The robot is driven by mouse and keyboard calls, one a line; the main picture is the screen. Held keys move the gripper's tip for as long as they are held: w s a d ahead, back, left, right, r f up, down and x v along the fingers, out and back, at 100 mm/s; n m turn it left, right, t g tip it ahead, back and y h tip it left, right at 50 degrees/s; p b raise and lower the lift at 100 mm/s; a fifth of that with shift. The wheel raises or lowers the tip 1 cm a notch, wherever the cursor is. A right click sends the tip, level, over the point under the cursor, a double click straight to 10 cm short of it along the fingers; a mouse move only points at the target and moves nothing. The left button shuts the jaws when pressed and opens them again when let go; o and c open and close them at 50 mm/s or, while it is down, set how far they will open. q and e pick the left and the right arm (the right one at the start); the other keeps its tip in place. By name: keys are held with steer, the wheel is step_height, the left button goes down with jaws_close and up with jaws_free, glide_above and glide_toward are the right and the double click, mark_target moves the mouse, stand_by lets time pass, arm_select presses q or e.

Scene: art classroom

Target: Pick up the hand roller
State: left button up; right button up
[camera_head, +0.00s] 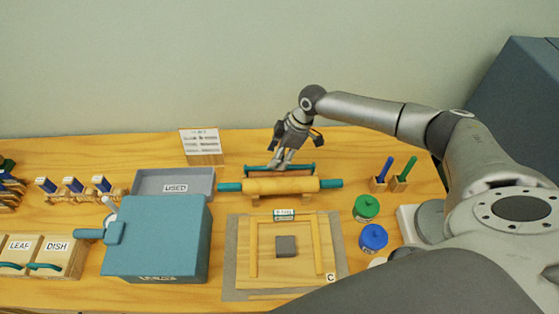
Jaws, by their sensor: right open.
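The hand roller (265,186), a wooden rolling pin with teal handles, lies crosswise behind the board at the middle of the table. A teal and reddish piece (307,169), perhaps its rest, shows just behind it. My right gripper (279,165) points down from above, open and empty, with its fingertips just behind the roller's middle in the picture. I cannot tell whether the fingertips touch the teal piece. My left gripper is out of view.
A wooden board with a framed grey square (285,246) lies in front of the roller. A teal box (155,240) and a grey "USED" tray (145,184) stand left. Green (366,207) and blue (373,238) jars and upright pens (386,168) stand right. A card (201,141) stands behind.

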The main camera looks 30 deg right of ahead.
steer(key=shift+x, duration=0.95)
steer(key=shift+a+f, duration=0.15)
steer(key=shift+f, duration=0.05)
steer(key=shift+c, duration=1.6)
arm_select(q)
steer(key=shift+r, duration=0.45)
arm_select(e)
jaws_close()
steer(key=shift+w+r, duration=0.1)
steer(key=shift+r, duration=0.1)
